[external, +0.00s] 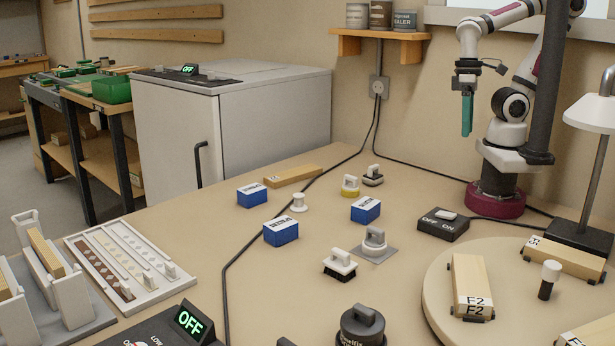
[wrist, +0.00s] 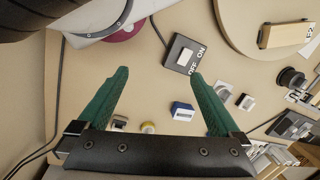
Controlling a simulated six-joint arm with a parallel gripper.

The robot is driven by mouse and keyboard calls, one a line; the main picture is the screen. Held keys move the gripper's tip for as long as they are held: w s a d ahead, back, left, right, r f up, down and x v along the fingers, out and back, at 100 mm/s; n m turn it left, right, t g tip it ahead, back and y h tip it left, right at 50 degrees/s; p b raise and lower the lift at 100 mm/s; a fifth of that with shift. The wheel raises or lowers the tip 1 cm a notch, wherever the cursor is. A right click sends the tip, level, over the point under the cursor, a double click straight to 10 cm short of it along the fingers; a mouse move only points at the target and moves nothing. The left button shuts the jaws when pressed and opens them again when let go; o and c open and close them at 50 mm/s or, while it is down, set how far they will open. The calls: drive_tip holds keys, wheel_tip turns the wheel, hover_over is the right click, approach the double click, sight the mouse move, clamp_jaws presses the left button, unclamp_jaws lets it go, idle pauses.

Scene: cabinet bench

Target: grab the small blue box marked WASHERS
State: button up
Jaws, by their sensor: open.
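Three small blue boxes with white printed tops sit on the bench in the external view: a back-left box (external: 252,197), a front box (external: 281,233) and a right box (external: 366,211). Their print is too small to read, so I cannot tell which is marked WASHERS. One blue box (wrist: 182,112) shows in the wrist view, between my green fingers and beyond them, towards the bench. My gripper (external: 467,128) hangs high above the bench at the back right, well away from the boxes. In the wrist view my gripper (wrist: 159,76) is open and empty.
A black ON/OFF switch (external: 441,226) lies right of the right box. Knobbed pieces, including a yellow one (external: 350,187) and a grey plate (external: 374,250), stand among the boxes. A wooden bar (external: 293,176) lies behind. A round turntable (external: 437,285) fills the front right. A black cable (external: 235,258) crosses the bench.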

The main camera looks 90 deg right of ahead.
sight(367, 203)
drive_tip(key=w+d+f+n+h, duration=0.3)
drive_tip(key=w+f+n+h, duration=0.4)
drive_tip(key=n+h, duration=0.7)
drive_tip(key=w+a+f+n+t+y, duration=0.1)
drive_tip(key=w+a+f+n+t, duration=0.1)
drive_tip(key=n, duration=0.4)
drive_tip(key=w+a+f+n+t+y, duration=0.1)
drive_tip(key=w+a+f+n+t, duration=0.2)
drive_tip(key=a+n+t, duration=0.2)
drive_tip(key=w+a+f+n+t+y, duration=0.1)
drive_tip(key=w+a+f+n+t, duration=0.1)
drive_tip(key=a+n, duration=0.3)
drive_tip(key=shift+w+a+f+n+t, duration=0.1)
drive_tip(key=shift+w+f+n+t, duration=0.2)
drive_tip(key=shift+n, duration=0.55)
drive_tip(key=shift+w+a+f+n+t, duration=0.1)
drive_tip(key=shift+w+n+t, duration=0.25)
drive_tip(key=shift+n, duration=0.5)
drive_tip(key=shift+y, duration=0.3)
drive_tip(key=x, duration=1.5)
drive_tip(key=shift+w+a+f, duration=0.1)
drive_tip(key=shift+w+f, duration=0.1)
drive_tip(key=shift+w, duration=0.05)
drive_tip(key=c, duration=1.2)
